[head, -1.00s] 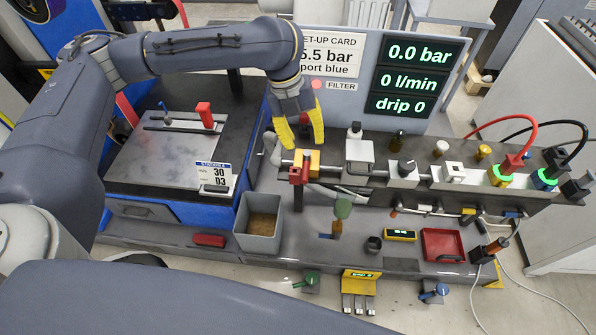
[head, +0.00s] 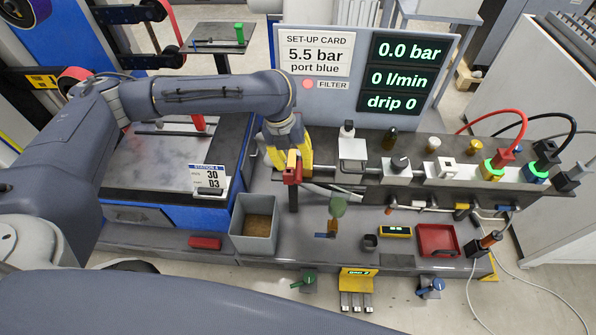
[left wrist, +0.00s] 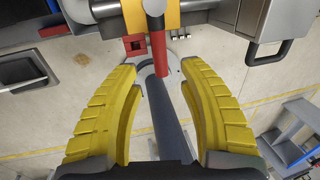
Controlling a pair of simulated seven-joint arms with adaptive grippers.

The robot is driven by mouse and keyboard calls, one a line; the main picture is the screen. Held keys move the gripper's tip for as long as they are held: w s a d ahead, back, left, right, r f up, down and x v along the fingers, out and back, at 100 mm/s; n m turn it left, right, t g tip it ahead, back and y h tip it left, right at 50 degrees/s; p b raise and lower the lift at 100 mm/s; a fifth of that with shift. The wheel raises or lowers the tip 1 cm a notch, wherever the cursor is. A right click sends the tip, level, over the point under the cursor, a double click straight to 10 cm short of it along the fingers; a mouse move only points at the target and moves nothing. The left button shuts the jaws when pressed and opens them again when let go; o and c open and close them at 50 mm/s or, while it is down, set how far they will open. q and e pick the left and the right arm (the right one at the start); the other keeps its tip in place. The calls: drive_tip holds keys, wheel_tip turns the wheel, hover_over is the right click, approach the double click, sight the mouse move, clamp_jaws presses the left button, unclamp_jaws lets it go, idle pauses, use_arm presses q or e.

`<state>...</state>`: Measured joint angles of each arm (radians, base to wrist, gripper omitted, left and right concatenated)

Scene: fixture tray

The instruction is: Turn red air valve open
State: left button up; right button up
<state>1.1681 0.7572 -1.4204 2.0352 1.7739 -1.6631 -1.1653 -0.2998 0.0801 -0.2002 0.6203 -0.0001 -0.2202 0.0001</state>
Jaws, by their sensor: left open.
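The red air valve (head: 292,171) sits at the left end of the pipe line, with a dark lever part hanging below its red top. In the left wrist view its red handle (left wrist: 159,52) runs down from a yellow body (left wrist: 173,14), and a dark grey bar continues toward me. My left gripper (head: 288,157) is at the valve, its yellow fingers pointing down. In the left wrist view my left gripper (left wrist: 160,68) is open, with one finger on each side of the handle and visible gaps. My right gripper is not seen.
The panel (head: 408,50) reads 0.0 bar, 0 l/min and drip 0. The set-up card (head: 316,54) reads 5.5 bar, port blue. A grey bin (head: 239,240) stands left of the valve. A white-bodied unit (head: 351,150) is close on its right. A red tray (head: 437,254) lies farther right.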

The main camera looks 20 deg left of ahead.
sight(298, 172)
use_arm(q)
drive_tip(key=shift+w+d+f, duration=0.1)
drive_tip(key=shift+d+f, duration=0.1)
drive_tip(key=shift+f, duration=0.7)
drive_tip(key=shift+d+f, duration=0.15)
drive_tip(key=shift+f, duration=0.75)
drive_tip(key=shift+w+d+f, duration=0.1)
drive_tip(key=shift+d+f, duration=0.1)
drive_tip(key=shift+f, duration=0.7)
clamp_jaws()
drive_tip(key=shift+s, duration=0.1)
